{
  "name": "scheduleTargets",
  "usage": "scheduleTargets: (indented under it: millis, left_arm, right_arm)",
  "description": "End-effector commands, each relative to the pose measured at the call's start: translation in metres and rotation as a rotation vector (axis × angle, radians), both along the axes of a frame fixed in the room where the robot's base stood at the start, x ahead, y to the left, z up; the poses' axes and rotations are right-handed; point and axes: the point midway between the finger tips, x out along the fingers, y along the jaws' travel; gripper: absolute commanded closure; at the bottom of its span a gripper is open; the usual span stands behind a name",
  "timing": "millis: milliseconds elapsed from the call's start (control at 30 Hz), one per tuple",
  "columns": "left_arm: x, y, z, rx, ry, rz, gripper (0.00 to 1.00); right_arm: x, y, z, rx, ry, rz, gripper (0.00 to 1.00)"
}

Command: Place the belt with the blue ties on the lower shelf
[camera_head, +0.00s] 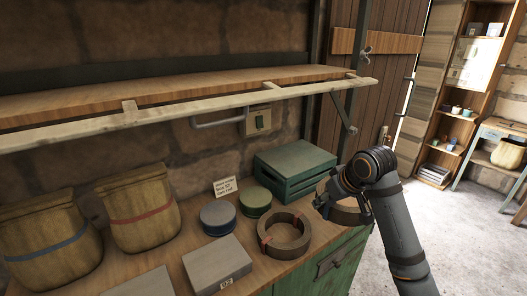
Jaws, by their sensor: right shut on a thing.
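My right gripper (324,200) comes in from the right and is shut on a brown ring-shaped belt (350,217) at the right end of the wooden counter. The gripper and wrist cover part of this belt. Its tie colour is hard to make out, with only a small dark bluish patch by the fingers. I cannot tell whether it touches the counter. A second brown belt (303,246) with red ties lies flat on the counter to the left. The counter (190,237) is the lower wooden surface, below a wall shelf (200,92). My left gripper is not in view.
Two sacks (140,212), two round tins (218,218), a grey box (217,263) and a green crate (293,168) stand on the counter. A small written card (224,187) stands behind the tins. A shelf bracket (345,112) hangs above my right gripper.

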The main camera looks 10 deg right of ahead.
Motion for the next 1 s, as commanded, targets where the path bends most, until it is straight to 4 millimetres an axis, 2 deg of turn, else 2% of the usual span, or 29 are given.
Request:
scheduleTargets:
  millis: [167,267,400,500,600,700,1000]
  left_arm:
    - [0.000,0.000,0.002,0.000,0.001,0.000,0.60]
    - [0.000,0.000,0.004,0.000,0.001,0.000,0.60]
    - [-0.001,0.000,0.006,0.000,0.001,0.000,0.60]
    - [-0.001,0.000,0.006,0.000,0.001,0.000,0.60]
    - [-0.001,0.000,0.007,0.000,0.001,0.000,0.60]
    - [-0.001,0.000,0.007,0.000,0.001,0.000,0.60]
    - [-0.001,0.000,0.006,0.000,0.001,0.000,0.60]
  right_arm:
    - [-0.021,0.009,-0.011,-0.008,0.002,0.133,1.00]
    - [-0.049,0.027,-0.024,-0.009,0.006,0.297,1.00]
    - [-0.097,0.061,-0.040,-0.006,0.006,0.536,1.00]
    - [-0.125,0.080,-0.046,-0.004,0.003,0.658,1.00]
    - [-0.142,0.091,-0.050,-0.002,0.001,0.727,1.00]
    - [-0.148,0.095,-0.051,-0.001,-0.002,0.751,1.00]
    - [-0.148,0.096,-0.050,-0.001,-0.003,0.751,1.00]
